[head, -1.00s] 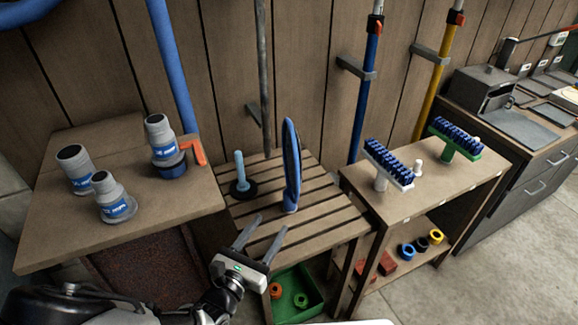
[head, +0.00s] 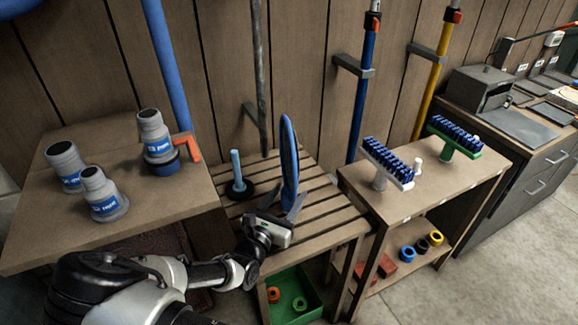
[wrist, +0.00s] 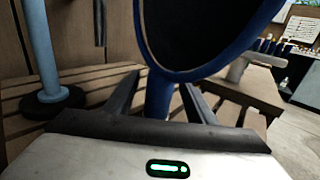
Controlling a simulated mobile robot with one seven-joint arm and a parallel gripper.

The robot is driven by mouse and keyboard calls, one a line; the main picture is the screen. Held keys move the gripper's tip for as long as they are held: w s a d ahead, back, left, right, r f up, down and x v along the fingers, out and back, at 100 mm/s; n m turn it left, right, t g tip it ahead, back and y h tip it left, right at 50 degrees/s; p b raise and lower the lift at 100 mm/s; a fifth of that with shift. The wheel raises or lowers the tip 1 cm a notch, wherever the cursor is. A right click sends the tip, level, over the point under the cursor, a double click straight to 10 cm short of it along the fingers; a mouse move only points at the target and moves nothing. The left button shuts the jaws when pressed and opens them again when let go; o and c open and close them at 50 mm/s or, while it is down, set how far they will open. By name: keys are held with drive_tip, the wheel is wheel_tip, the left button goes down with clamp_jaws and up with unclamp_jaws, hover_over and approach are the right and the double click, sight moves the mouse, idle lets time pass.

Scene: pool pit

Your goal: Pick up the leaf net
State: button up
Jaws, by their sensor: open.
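The leaf net (head: 289,160) stands upright on the slatted wooden table, a blue oval hoop with dark mesh seen nearly edge-on in the head view. In the wrist view its blue rim and dark mesh (wrist: 205,35) fill the upper middle, with a short blue handle (wrist: 158,95) below. My gripper (head: 284,208) is open and low at the front of the net. In the wrist view its two dark fingers (wrist: 158,92) lie left and right of the blue handle. I cannot tell whether a finger touches it. The handle's foot is hidden by my gripper.
A blue rod on a black disc (head: 238,180) stands left of the net on the slatted table (head: 335,212). Grey pipe fittings (head: 155,135) stand on the left table. Two brushes (head: 388,163) stand on the right shelf. A green bin (head: 312,308) sits below.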

sight(288, 169)
clamp_jaws()
wheel_tip(288, 169, up, 10)
drive_tip(key=p, duration=0.3)
idle(0.4)
drive_tip(key=shift+d+r+p, duration=0.1)
drive_tip(key=shift+p, duration=0.4)
